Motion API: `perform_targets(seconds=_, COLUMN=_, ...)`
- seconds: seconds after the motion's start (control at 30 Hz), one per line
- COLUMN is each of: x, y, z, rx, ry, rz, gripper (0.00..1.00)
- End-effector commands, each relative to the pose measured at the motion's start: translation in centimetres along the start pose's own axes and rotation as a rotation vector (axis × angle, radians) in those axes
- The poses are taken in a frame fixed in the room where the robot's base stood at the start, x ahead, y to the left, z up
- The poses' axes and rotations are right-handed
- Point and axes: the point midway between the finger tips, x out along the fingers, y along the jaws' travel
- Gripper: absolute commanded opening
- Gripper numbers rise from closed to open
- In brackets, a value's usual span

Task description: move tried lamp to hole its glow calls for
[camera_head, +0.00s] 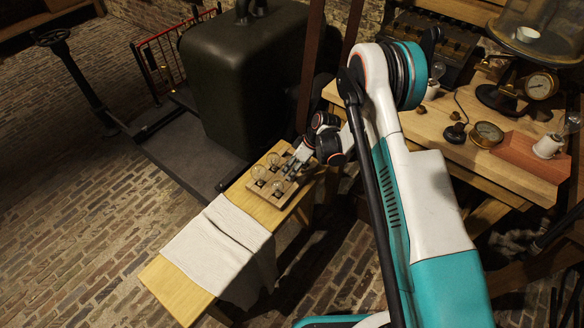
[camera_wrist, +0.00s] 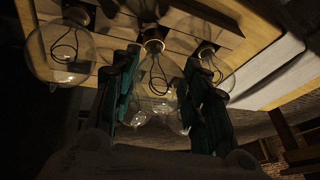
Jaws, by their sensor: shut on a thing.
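A wooden block (camera_head: 283,203) on the low bench carries several clear glass lamps (camera_head: 259,173), standing in its holes. In the head view my gripper (camera_head: 297,163) reaches down over the block's far right side. In the wrist view, which is tilted, my gripper (camera_wrist: 163,95) has one dark finger on each side of a clear lamp (camera_wrist: 157,75) with a brass base and a looped filament. It is shut on this lamp. The lamp's base appears at or close to the wood; I cannot tell if it is seated.
A grey cloth (camera_head: 218,245) covers part of the bench (camera_head: 175,290). A dark green tank (camera_head: 240,80) stands behind the block.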

Motion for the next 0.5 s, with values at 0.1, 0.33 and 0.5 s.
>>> perform_targets(seconds=0.1, x=0.15, y=0.04, z=0.06, rx=0.0, ry=0.0, rz=0.0, gripper=0.13)
perform_targets(seconds=0.33, x=0.6, y=0.14, z=0.25, rx=0.0, ry=0.0, rz=0.0, gripper=0.13)
perform_targets(seconds=0.5, x=0.9, y=0.2, z=0.39, rx=0.0, ry=0.0, rz=0.0, gripper=0.13)
